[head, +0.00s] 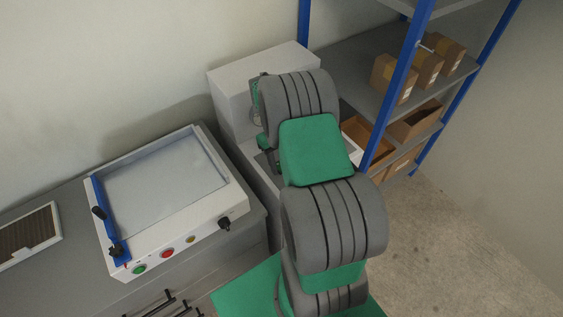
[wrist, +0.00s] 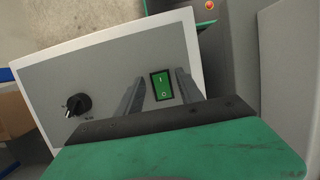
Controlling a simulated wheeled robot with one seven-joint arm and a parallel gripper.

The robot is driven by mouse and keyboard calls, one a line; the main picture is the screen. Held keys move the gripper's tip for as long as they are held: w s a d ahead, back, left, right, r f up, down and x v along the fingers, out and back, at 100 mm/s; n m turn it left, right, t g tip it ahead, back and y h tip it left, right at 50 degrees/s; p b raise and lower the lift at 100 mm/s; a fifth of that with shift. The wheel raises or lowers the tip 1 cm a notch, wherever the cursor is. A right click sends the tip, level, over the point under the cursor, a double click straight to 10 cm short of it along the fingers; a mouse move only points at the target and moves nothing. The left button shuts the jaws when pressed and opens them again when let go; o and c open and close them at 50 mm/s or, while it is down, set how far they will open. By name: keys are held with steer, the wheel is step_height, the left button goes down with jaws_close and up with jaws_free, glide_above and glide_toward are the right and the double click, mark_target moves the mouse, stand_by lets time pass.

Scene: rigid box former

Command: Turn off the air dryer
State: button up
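The air dryer appears to be the white box (head: 262,72) against the wall in the head view, partly hidden by my arm. In the wrist view a grey front panel (wrist: 85,75) with a white rim shows a green rocker switch (wrist: 162,86) marked I and O. A black knob (wrist: 78,104) is on the same panel. My gripper (wrist: 159,76) is open and empty, with one finger on each side of the switch in the picture. I cannot tell whether the fingers touch the panel.
A shelf with blue posts (head: 393,95) holds cardboard boxes (head: 392,78) close to the right of my arm. A white machine with a blue bar and buttons (head: 168,200) stands on the grey bench to the left. Open floor (head: 450,250) lies at the right.

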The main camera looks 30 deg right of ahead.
steer(key=b+v, duration=0.1)
steer(key=v, duration=0.7)
stand_by(0.4)
